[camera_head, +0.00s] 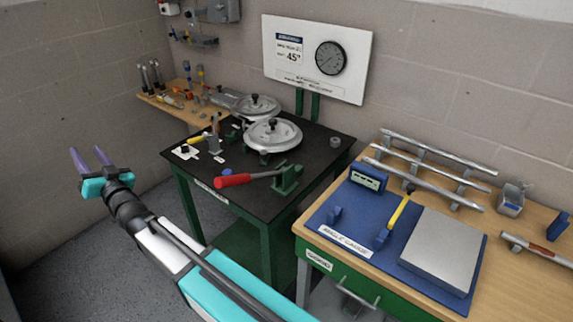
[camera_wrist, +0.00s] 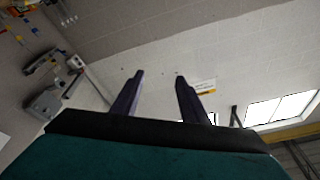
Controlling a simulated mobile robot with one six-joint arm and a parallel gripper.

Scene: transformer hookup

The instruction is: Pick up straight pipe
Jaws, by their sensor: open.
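Straight grey metal pipes lie on the right workbench in the head view. One long pipe (camera_head: 440,152) rests on supports at the back. A second long pipe (camera_head: 424,184) lies in front of it, roughly parallel. A third pipe (camera_head: 537,248) runs out of the picture at the right edge. I cannot tell which is the one named. My gripper (camera_head: 87,152) is at the far left, raised above the floor and far from the pipes. Its two purple fingers are apart and empty, also in the wrist view (camera_wrist: 158,76). No pipe shows in the wrist view.
The right bench also holds a blue angle-gauge mat (camera_head: 322,222), a grey plate (camera_head: 442,248) and a yellow-handled tool (camera_head: 398,212). A dark-topped green table (camera_head: 250,205) with a bender and red handle (camera_head: 233,180) stands between my gripper and that bench.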

